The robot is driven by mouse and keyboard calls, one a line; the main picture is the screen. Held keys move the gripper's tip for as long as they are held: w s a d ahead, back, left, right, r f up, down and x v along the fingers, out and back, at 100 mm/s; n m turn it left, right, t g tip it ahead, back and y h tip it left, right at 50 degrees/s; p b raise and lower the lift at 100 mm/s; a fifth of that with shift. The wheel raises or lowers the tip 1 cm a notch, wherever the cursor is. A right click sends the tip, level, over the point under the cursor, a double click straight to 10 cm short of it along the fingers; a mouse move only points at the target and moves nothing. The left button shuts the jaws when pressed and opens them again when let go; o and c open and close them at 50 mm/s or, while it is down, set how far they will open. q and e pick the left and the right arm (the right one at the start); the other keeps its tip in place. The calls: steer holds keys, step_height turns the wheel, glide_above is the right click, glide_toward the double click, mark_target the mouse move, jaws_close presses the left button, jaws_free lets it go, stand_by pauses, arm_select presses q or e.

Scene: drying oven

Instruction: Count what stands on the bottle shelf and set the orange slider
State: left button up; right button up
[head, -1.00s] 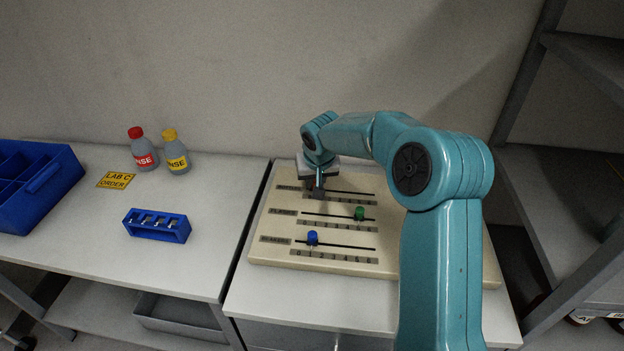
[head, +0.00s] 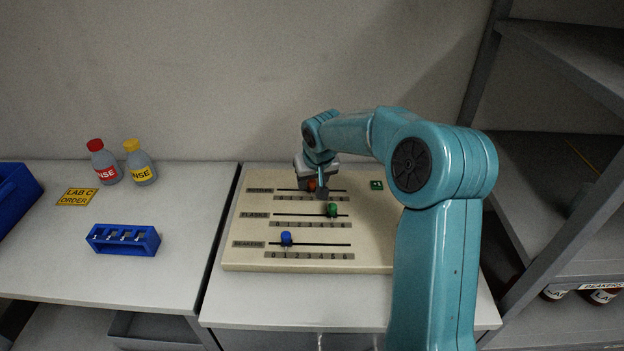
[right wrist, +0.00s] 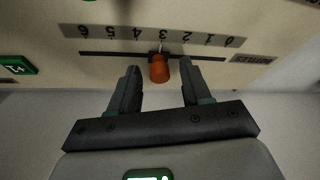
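The orange slider (head: 312,185) sits on the top track of the cream slider board (head: 375,235). In the right wrist view the orange slider (right wrist: 159,70) stands near the 3 of its scale. My right gripper (head: 318,188) is over that track; in its wrist view the gripper (right wrist: 160,68) is open, one finger on each side of the slider, with gaps visible. The green slider (head: 332,210) is near 5 and the blue slider (head: 286,239) near 1. My left gripper is out of view.
Bottles (head: 603,296) stand low in the rack by a BEAKERS label, partly cut off. The left bench holds a red-capped bottle (head: 104,163), a yellow-capped bottle (head: 140,163), a LAB C ORDER sign (head: 77,197), a blue rack (head: 123,240) and a blue bin (head: 15,195).

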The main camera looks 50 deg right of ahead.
steer(key=v, duration=1.6)
steer(key=shift+r, duration=0.2)
